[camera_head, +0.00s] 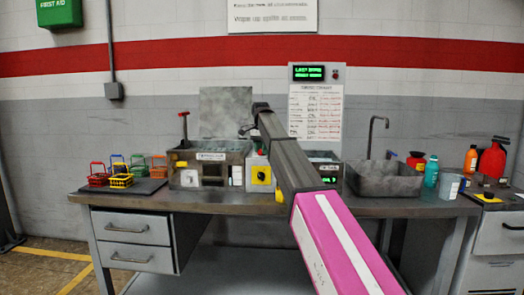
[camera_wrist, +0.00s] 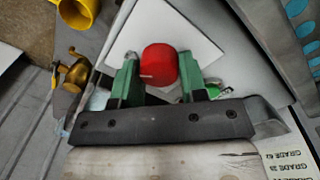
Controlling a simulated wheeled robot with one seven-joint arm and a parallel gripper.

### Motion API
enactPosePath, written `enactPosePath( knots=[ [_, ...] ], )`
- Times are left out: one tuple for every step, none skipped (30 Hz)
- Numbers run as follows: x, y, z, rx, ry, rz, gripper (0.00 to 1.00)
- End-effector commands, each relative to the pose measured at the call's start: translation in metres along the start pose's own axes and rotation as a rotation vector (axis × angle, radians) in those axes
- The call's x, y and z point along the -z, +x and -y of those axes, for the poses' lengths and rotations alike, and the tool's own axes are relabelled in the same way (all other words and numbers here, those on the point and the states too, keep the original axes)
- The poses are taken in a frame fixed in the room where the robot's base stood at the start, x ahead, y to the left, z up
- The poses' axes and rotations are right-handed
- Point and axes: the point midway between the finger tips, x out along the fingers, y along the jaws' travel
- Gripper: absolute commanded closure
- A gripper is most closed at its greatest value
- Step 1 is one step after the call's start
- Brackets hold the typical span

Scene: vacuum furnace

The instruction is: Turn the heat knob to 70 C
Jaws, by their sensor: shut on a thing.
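In the wrist view, a round red knob (camera_wrist: 159,60) stands in front of a white plate (camera_wrist: 198,38). My gripper (camera_wrist: 158,72) has its two green fingers on either side of the knob and is shut on it. I cannot read a temperature scale or pointer on the knob. In the head view, my arm reaches over the bench, and its far end is above the equipment at the middle. The gripper and the red knob are hidden there. A small green readout (camera_head: 328,180) shows right of my arm, too small to read.
A brass fitting (camera_wrist: 74,72) and a yellow part (camera_wrist: 77,12) lie left of the gripper in the wrist view.

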Motion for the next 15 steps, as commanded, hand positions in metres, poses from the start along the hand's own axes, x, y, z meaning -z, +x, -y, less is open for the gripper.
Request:
enactPosePath(
  knots=[
    [0.0000, -0.0002, 0.0000, 0.000, 0.023, 0.001, 0.85],
    [0.0001, -0.0002, 0.0000, 0.000, 0.036, 0.002, 0.85],
    [0.0000, -0.0002, 0.0000, 0.000, 0.052, 0.003, 0.85],
    [0.0001, -0.0002, 0.0000, 0.000, 0.062, 0.004, 0.85],
    [0.0001, -0.0002, 0.0000, 0.000, 0.073, 0.004, 0.85],
    [0.0000, -0.0002, 0.0000, 0.000, 0.083, 0.005, 0.85],
    [0.0001, -0.0002, 0.0000, 0.000, 0.090, 0.005, 0.85],
    [0.0000, -0.0002, 0.0000, 0.000, 0.097, 0.006, 0.85],
    [0.0000, -0.0002, -0.0001, 0.000, 0.105, 0.006, 0.85],
    [0.0000, -0.0002, -0.0001, 0.000, 0.109, 0.006, 0.85],
    [0.0001, -0.0002, -0.0001, 0.000, 0.112, 0.007, 0.85],
    [0.0000, -0.0002, 0.0000, 0.000, 0.115, 0.007, 0.85],
    [0.0000, -0.0002, -0.0001, 0.000, 0.117, 0.007, 0.85],
    [0.0000, -0.0002, -0.0001, 0.000, 0.119, 0.007, 0.85],
    [0.0000, -0.0002, -0.0001, 0.000, 0.120, 0.007, 0.85]
  ],
)
